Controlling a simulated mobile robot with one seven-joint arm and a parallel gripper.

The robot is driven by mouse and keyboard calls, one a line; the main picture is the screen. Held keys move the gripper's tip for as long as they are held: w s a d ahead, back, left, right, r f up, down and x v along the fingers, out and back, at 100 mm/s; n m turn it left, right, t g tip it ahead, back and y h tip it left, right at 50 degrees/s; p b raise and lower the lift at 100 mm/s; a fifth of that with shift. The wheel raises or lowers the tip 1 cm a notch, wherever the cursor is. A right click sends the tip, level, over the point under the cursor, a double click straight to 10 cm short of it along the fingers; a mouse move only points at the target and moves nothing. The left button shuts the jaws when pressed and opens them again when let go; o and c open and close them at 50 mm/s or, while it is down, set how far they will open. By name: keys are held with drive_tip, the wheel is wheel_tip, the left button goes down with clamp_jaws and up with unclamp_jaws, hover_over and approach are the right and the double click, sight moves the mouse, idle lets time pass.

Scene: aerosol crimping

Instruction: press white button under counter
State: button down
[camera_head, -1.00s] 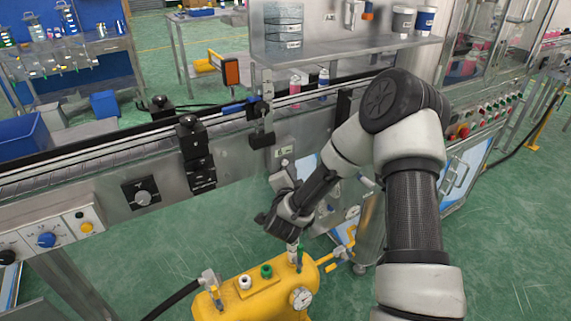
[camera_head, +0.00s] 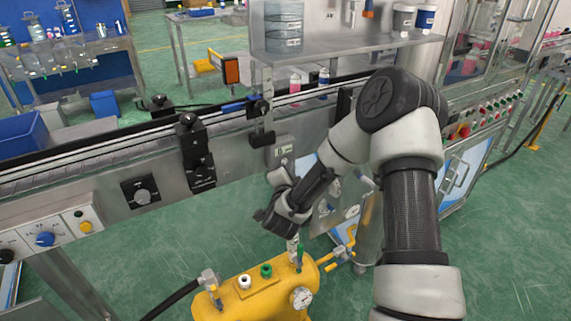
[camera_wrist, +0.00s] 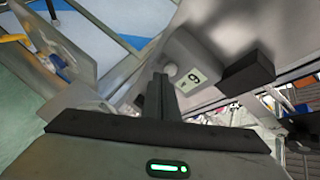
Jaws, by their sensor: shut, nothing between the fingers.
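A small round white button (camera_wrist: 171,70) sits on a grey box that carries a white label with a number (camera_wrist: 191,80), in the wrist view. In the head view the labelled box (camera_head: 284,151) is mounted at the counter's front, below the conveyor; the button cannot be made out there. My gripper (camera_wrist: 160,79) is shut and empty. Its dark fingertips point toward the box and appear just beside the button in the wrist view. I cannot tell whether they touch it. In the head view my arm reaches low in front of the counter, with the gripper just below the box.
A yellow tank (camera_head: 255,295) with a gauge stands on the floor below my wrist. A dark block (camera_wrist: 248,73) juts out beside the labelled box. Black fixtures (camera_head: 196,152) and a knob panel (camera_head: 141,192) are on the counter front to the left.

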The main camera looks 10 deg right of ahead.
drive_tip(key=shift+w+a, duration=0.15)
drive_tip(key=shift+w, duration=0.25)
idle(0.6)
drive_tip(key=shift+s, duration=0.15)
drive_tip(key=shift+s+d+b, duration=0.35)
drive_tip(key=shift+s, duration=0.3)
drive_tip(key=shift+s+d+b, duration=0.1)
drive_tip(key=shift+s+d, duration=0.2)
drive_tip(key=shift+s, duration=0.45)
drive_tip(key=shift+s+d+b, duration=0.15)
drive_tip(key=shift+s+d, duration=0.2)
drive_tip(key=shift+s, duration=0.45)
drive_tip(key=shift+s+d+b, duration=0.1)
drive_tip(key=shift+s+d, duration=0.2)
drive_tip(key=shift+s, duration=0.45)
drive_tip(key=shift+r, duration=0.1)
